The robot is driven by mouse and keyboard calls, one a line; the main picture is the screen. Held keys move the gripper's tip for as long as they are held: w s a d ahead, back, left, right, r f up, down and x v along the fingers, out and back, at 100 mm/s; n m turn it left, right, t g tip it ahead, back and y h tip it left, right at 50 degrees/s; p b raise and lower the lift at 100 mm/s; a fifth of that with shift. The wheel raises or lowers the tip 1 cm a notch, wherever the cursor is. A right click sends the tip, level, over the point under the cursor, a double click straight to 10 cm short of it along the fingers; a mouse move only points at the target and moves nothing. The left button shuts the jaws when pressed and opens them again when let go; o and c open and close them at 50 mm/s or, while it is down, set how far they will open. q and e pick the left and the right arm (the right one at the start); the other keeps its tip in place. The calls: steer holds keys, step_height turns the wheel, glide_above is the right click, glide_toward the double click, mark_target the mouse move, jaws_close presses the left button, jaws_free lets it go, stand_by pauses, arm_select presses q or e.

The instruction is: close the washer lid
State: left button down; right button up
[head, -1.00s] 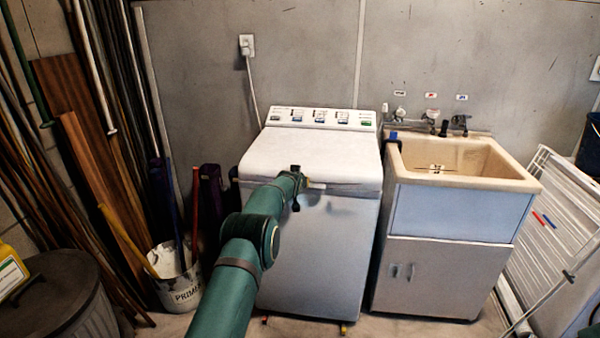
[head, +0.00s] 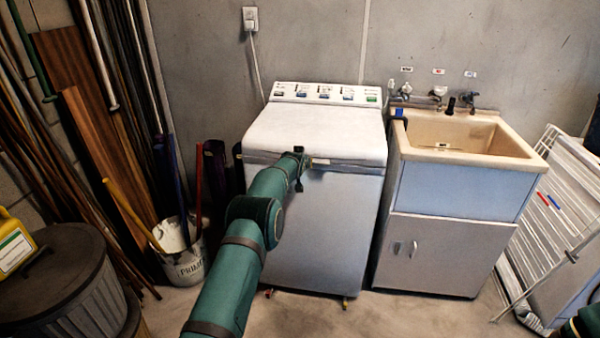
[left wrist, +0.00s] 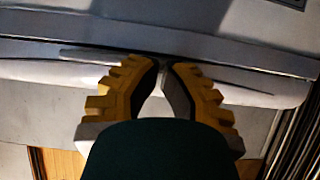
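The white washer (head: 325,230) stands against the back wall, left of the sink. Its lid (head: 320,130) looks down flat over the top in the head view, though a small gap at its front edge cannot be ruled out. My right gripper is out of view.
A beige sink (head: 520,155) on a cabinet stands close to the washer's right side. A white bucket (head: 185,268) and long poles are on the left, beside a dark bin (head: 65,260). A white drying rack (head: 555,215) leans at the right.

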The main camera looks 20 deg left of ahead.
arm_select(q)
step_height(320, 180, up, 4)
steer(key=s+d+f+g+h, duration=0.1)
steer(key=s+d+f+g, duration=0.1)
steer(key=s+d+f, duration=0.45)
steer(key=s+d+f+g+h+p, duration=0.1)
steer(key=s+d+f, duration=0.2)
steer(key=s+f, duration=0.65)
steer(key=s+d+f+g+h, duration=0.1)
steer(key=s+d+f+g, duration=0.1)
steer(key=s+d+f, duration=0.6)
steer(key=s+d+g+h, duration=0.1)
steer(key=s+d, duration=0.3)
steer(key=s, duration=0.6)
steer(key=s+d+r+m+g+h, duration=0.1)
steer(key=s+d, duration=0.3)
steer(key=s, duration=0.6)
steer(key=s+d+r+g+h, duration=0.1)
steer(key=s+d+g+h, duration=0.1)
steer(key=s, duration=0.8)
steer(key=shift+d+g, duration=0.6)
steer(key=shift+d, duration=0.55)
steer(key=shift+w+a, duration=0.1)
